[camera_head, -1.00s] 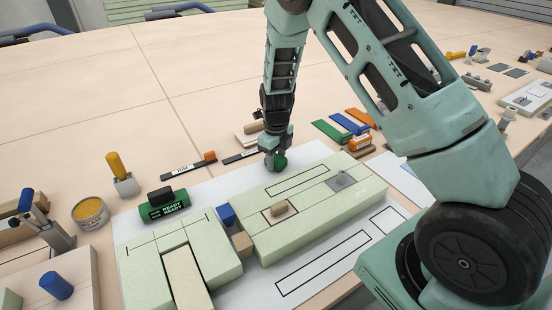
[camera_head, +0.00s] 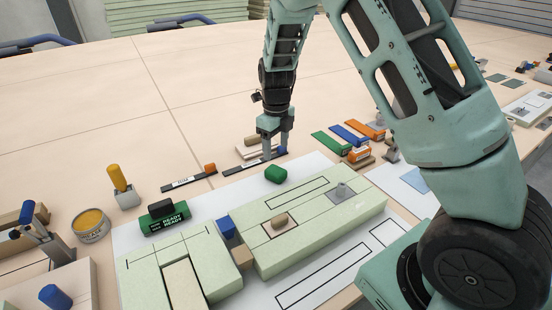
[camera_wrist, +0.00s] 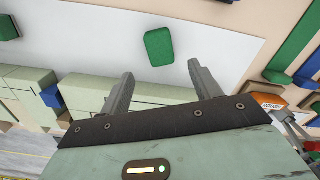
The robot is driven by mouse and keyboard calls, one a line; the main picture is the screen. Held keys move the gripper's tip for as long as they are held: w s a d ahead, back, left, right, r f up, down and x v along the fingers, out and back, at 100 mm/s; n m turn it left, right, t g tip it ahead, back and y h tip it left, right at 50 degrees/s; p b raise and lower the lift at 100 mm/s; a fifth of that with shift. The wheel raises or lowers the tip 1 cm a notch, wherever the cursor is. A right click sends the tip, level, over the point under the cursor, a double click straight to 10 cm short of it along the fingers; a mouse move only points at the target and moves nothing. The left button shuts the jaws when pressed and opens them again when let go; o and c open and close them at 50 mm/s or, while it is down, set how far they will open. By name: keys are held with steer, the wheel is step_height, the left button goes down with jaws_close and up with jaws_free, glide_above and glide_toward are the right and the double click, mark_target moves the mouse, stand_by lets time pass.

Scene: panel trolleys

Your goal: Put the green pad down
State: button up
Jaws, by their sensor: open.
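The green pad (camera_head: 276,174) lies on the white sheet (camera_head: 209,206), just behind the long pale green block (camera_head: 360,208). It also shows in the wrist view (camera_wrist: 159,47), beyond the fingertips and apart from them. My gripper (camera_head: 276,153) is open and empty, raised above and behind the pad in the head view. In the wrist view the two fingers of my gripper (camera_wrist: 160,75) stand wide apart with nothing between them.
A green "READY" block (camera_head: 165,217) with a black top stands left on the sheet. A blue block (camera_head: 226,227) sits between the pale green blocks. Green, blue and orange strips (camera_head: 331,143) lie to the right. The table behind is largely clear.

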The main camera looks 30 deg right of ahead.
steer(key=s+a+r+n+y, duration=0.1)
steer(key=s+a+r+n, duration=0.4)
steer(key=s+a+n, duration=0.35)
steer(key=s+a+r+n+y, duration=0.1)
steer(key=s+a+r+n, duration=0.4)
steer(key=a+n, duration=0.5)
steer(key=s+a+r+n+h, duration=0.1)
steer(key=s+a+n, duration=0.1)
steer(key=s+n, duration=1.7)
steer(key=shift+n, duration=0.85)
steer(key=shift+a+r, duration=0.1)
